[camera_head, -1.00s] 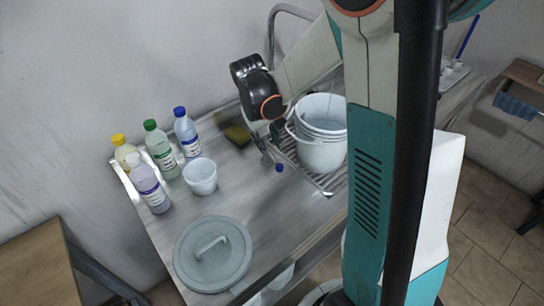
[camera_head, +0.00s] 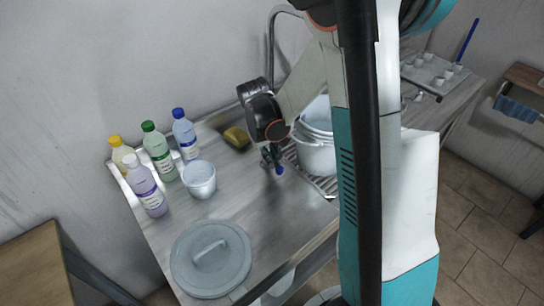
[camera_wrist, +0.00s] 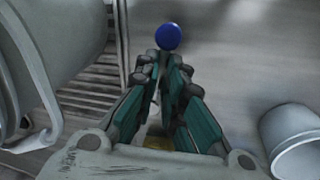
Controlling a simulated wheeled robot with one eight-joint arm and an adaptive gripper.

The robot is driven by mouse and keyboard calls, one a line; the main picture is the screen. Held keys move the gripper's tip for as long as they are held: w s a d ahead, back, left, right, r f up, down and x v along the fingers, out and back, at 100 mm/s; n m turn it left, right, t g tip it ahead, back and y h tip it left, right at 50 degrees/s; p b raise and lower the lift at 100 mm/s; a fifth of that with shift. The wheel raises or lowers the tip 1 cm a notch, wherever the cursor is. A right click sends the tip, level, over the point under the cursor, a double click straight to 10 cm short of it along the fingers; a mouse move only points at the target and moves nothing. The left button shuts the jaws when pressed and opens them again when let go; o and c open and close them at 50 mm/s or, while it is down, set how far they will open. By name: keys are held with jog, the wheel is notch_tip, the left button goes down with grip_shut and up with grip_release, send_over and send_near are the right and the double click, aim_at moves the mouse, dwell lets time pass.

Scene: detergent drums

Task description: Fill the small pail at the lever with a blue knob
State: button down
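The small white pail (camera_head: 199,179) stands upright on the metal counter beside the bottles; its rim shows in the wrist view's lower right corner (camera_wrist: 295,143). The blue knob (camera_head: 280,170) is just beyond my fingertips and left of the large pails; it also shows in the wrist view (camera_wrist: 168,37). My gripper (camera_wrist: 161,66) has its fingers close together with a narrow gap, pointing at the knob. In the head view my gripper (camera_head: 271,156) is right beside the knob. The lever's stem is mostly hidden, and I cannot tell whether the fingers grip it.
Nested large white pails (camera_head: 316,158) stand on a slatted rack to the right, close to my gripper. Several bottles (camera_head: 160,152) line the left end. A yellow sponge (camera_head: 237,138) lies behind. A round grey lid (camera_head: 211,258) is in front. The mid counter is clear.

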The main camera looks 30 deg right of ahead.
jog(key=shift+d+n+b, duration=0.3)
jog(key=shift+d+n, duration=0.25)
jog(key=shift+n, duration=0.75)
jog(key=c, duration=1.7)
grip_release()
jog(key=shift+r, duration=0.1)
jog(key=r, duration=0.4)
jog(key=a+r, duration=0.1)
jog(key=r, duration=0.2)
jog(key=a+r, duration=0.1)
jog(key=r, duration=0.3)
jog(key=shift+s+a+r, duration=0.15)
jog(key=shift+s+r, duration=0.1)
jog(key=shift+r, duration=0.05)
